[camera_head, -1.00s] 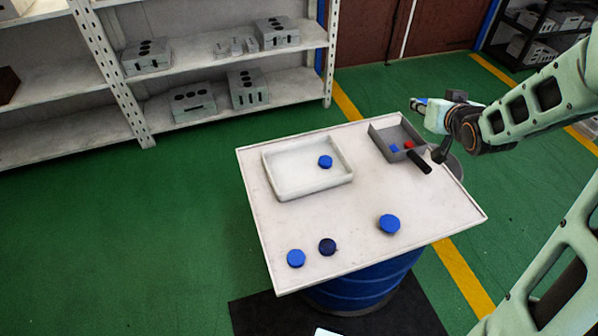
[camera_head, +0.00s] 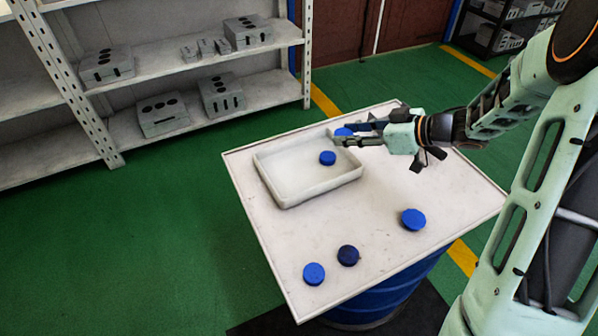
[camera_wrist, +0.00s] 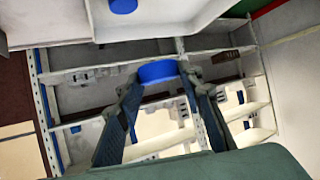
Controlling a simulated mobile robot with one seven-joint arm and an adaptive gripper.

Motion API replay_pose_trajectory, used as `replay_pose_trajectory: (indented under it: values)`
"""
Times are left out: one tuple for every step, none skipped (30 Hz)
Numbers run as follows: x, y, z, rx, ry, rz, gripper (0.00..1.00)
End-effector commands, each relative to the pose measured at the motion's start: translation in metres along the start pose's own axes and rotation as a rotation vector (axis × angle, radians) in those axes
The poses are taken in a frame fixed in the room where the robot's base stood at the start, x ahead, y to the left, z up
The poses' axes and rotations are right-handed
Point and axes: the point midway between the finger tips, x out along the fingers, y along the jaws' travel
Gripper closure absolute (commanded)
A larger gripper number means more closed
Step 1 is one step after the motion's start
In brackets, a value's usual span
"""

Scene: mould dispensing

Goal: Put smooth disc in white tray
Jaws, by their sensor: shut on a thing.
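My gripper (camera_head: 346,136) is shut on a blue disc (camera_head: 344,132), held above the table near the right back corner of the white tray. The held disc also shows between the fingertips in the wrist view (camera_wrist: 157,72). The white tray (camera_head: 322,191) is shallow and open, with another blue disc (camera_head: 327,158) inside near its right end. On the table in front lie a larger blue disc (camera_head: 413,219), a dark blue disc (camera_head: 348,255) and a blue disc (camera_head: 314,274). I cannot tell surface smoothness clearly.
The white table (camera_head: 245,205) stands on a blue drum. A shelf rack (camera_head: 200,60) with grey blocks stands behind. The table's middle is clear.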

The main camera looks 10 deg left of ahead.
Motion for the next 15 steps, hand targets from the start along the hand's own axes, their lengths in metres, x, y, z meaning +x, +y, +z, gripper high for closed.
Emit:
replay_pose_trajectory:
  values:
    - [0.002, -0.002, 0.006, -0.006, 0.001, -0.011, 0.89]
    - [0.003, -0.004, 0.007, -0.01, 0.001, -0.017, 0.89]
    - [0.006, -0.007, 0.008, -0.014, 0.002, -0.023, 0.89]
    - [0.009, -0.009, 0.009, -0.016, 0.002, -0.026, 0.89]
    - [0.014, -0.012, 0.009, -0.016, 0.002, -0.027, 0.89]
    - [0.021, -0.016, 0.009, -0.016, 0.002, -0.028, 0.89]
    - [0.027, -0.02, 0.009, -0.016, 0.001, -0.03, 0.89]
    - [0.035, -0.024, 0.009, -0.016, 0.002, -0.03, 0.89]
    - [0.044, -0.029, 0.009, -0.016, 0.002, -0.03, 0.89]
    - [0.052, -0.033, 0.009, -0.015, 0.001, -0.029, 0.89]
    - [0.059, -0.037, 0.009, -0.016, 0.002, -0.03, 0.89]
    - [0.069, -0.042, 0.01, -0.016, 0.001, -0.029, 0.89]
    - [0.076, -0.046, 0.009, -0.015, 0.001, -0.029, 0.89]
    - [0.084, -0.05, 0.009, -0.016, 0.001, -0.03, 0.89]
    - [0.092, -0.055, 0.009, -0.016, 0.001, -0.029, 0.89]
